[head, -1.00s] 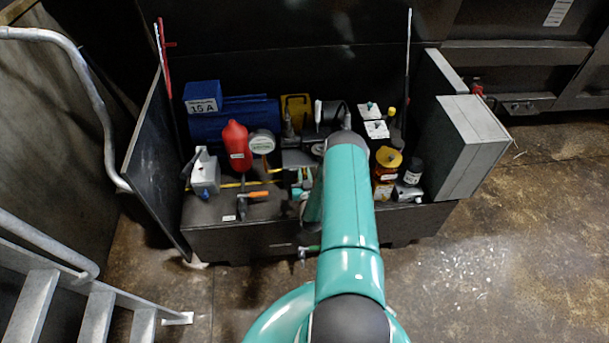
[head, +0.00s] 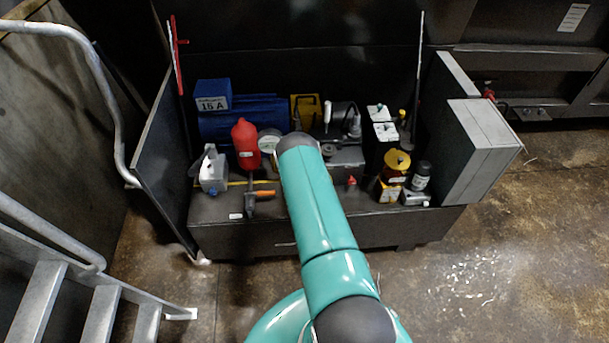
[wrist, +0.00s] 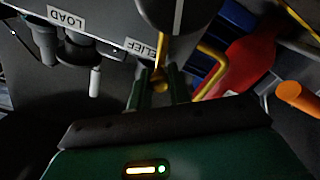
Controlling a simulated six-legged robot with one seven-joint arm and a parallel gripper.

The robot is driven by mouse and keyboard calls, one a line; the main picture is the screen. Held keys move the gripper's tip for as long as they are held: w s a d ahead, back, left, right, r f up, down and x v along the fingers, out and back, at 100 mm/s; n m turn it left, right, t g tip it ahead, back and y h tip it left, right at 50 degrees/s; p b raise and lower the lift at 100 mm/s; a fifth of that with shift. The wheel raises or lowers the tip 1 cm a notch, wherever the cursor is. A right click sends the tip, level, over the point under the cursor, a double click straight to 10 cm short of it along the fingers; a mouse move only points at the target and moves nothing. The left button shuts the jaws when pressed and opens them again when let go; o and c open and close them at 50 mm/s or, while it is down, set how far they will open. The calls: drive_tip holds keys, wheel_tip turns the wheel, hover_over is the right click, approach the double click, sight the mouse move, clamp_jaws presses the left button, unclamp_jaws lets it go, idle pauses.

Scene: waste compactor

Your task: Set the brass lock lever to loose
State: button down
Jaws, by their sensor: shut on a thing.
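My gripper (wrist: 160,92) shows at the middle of the wrist view, its two green fingers shut on a small brass piece (wrist: 158,78), which looks like the brass lock lever. The fingers hide much of it, so its setting cannot be read. A brass stem rises from it below a round gauge. An upside-down RELIEF label (wrist: 143,49) is just left of the fingers. In the head view my arm covers the gripper and the lever.
A red bottle (head: 245,145), a round gauge (head: 269,141) and an orange-handled lever (head: 259,193) stand left of my arm. An amber bottle (head: 394,176) stands right.

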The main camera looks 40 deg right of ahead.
drive_tip(key=w+a+f+n, duration=0.1)
drive_tip(key=n, duration=0.2)
drive_tip(key=a+f+n, duration=0.2)
drive_tip(key=n, duration=0.1)
drive_tip(key=w+a+f+n, duration=0.1)
drive_tip(key=n, duration=0.2)
drive_tip(key=shift+w+a+f+n, duration=0.2)
drive_tip(key=shift+w+f+n, duration=0.15)
drive_tip(key=shift+n, duration=0.05)
drive_tip(key=shift+w+a+f+n, duration=0.1)
drive_tip(key=shift+f+n, duration=0.65)
drive_tip(key=shift+n, duration=0.35)
drive_tip(key=c, duration=1.3)
unclamp_jaws()
drive_tip(key=shift+c, duration=0.2)
drive_tip(key=v, duration=1.3)
drive_tip(key=shift+s+a, duration=0.3)
drive_tip(key=shift+c, duration=0.5)
